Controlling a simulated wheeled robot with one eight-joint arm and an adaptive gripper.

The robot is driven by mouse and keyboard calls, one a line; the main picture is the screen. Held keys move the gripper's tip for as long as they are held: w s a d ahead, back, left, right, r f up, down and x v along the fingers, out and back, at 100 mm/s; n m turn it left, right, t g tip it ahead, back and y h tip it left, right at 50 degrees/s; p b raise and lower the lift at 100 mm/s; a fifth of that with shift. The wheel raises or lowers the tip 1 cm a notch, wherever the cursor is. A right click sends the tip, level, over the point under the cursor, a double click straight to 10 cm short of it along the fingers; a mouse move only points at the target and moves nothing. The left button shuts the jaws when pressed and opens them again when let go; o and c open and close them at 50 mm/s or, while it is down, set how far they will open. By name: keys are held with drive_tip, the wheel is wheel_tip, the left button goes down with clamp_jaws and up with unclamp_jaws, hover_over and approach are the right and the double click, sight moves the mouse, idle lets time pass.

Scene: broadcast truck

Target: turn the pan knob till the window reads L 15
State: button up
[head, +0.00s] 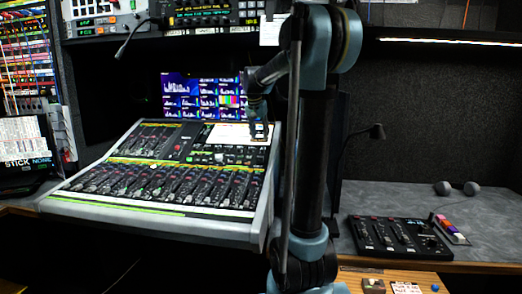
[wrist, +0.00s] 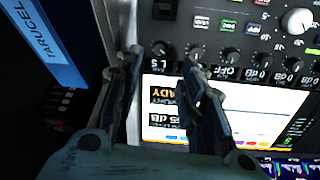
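The pan knob (wrist: 160,48) is a small dark knob at the end of a row on the mixing desk (head: 150,228). Its small window (wrist: 158,63) seems to read L 5, but the characters are small and partly unclear. My gripper (wrist: 162,57) is open, with one finger on each side of the pan knob. I cannot tell whether either finger touches it. In the head view my gripper (head: 258,112) is over the desk's upper right part, where the knob is too small to make out.
Several similar knobs (wrist: 232,54) stand to the right, close to my right finger. A lit screen (wrist: 260,105) lies beside the row. A large white knob (wrist: 297,20) is farther off. A dark control box (head: 398,237) sits on the grey counter at right.

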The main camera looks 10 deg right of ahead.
sight(262, 149)
drive_tip(key=x, duration=0.8)
drive_tip(key=shift+w+f, duration=0.15)
drive_tip(key=shift+f, duration=0.1)
clamp_jaws()
